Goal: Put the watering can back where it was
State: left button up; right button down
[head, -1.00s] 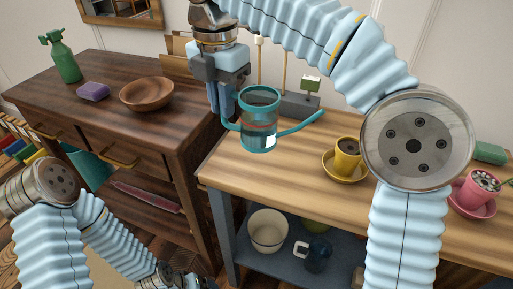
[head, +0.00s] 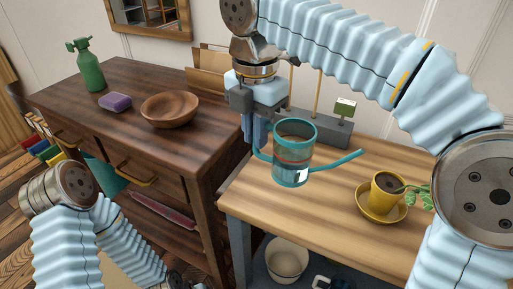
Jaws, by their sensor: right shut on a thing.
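The watering can (head: 293,158) is a teal, open-topped can with a reddish stripe, a pale label and a thin spout pointing right. My right gripper (head: 256,143) is shut on its left side, by the handle; the fingers are partly hidden. The can is upright over the left part of the light wooden bench (head: 300,215). I cannot tell whether its base touches the bench. My left arm shows at lower left, but its gripper is out of view.
A yellow pot (head: 386,187) with a drooping plant stands on a saucer right of the can. A grey block with upright sticks (head: 318,128) is behind it. The dark cabinet at left bears a bowl (head: 170,109), purple sponge (head: 115,103) and green spray bottle (head: 88,70).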

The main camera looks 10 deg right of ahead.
jog(key=shift+w+d+f+b, duration=0.15)
jog(key=shift+w+f, duration=0.3)
jog(key=shift+f, duration=0.6)
jog(key=shift+w+a+f+b, duration=0.1)
jog(key=shift+w+f, duration=0.3)
jog(key=shift+f, duration=0.65)
jog(key=shift+w+d+f+b, duration=0.15)
jog(key=shift+w+f, duration=0.3)
jog(key=shift+f, duration=0.6)
jog(key=shift+f, duration=0.1)
jog(key=c, duration=1.1)
grip_release()
jog(key=shift+c, duration=0.2)
jog(key=shift+a, duration=0.1)
notch_tip(320, 180, up, 12)
jog(key=p, duration=0.3)
